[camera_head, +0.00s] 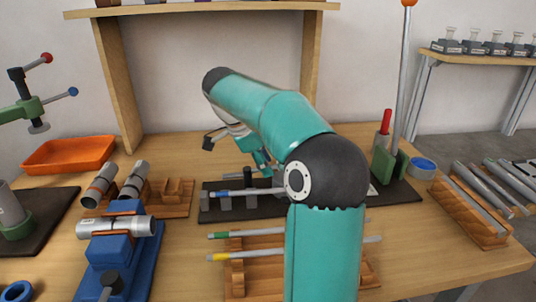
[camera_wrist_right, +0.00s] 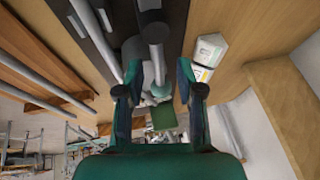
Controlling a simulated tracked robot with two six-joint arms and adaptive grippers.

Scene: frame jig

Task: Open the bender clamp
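The bender seems to be the long dark base (camera_head: 330,205) at mid-table, with grey posts and blocks, a green bracket (camera_head: 383,165) and a tall lever (camera_head: 402,85) with an orange knob. Which part is its clamp I cannot tell for sure; my arm hides the middle. My right gripper (camera_head: 262,165) is low over the base, partly hidden behind my arm. In the wrist view my right gripper (camera_wrist_right: 160,90) has its fingers apart, with a grey post and rod (camera_wrist_right: 154,35) showing between and beyond them. Contact cannot be told. My left gripper is out of view.
A blue fixture (camera_head: 108,250) holding a grey tube stands at front left. An orange tray (camera_head: 69,154) is behind it. A wooden rack with colour-marked rods (camera_head: 235,272) lies in front of the base. A wooden frame (camera_head: 120,90) rises behind.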

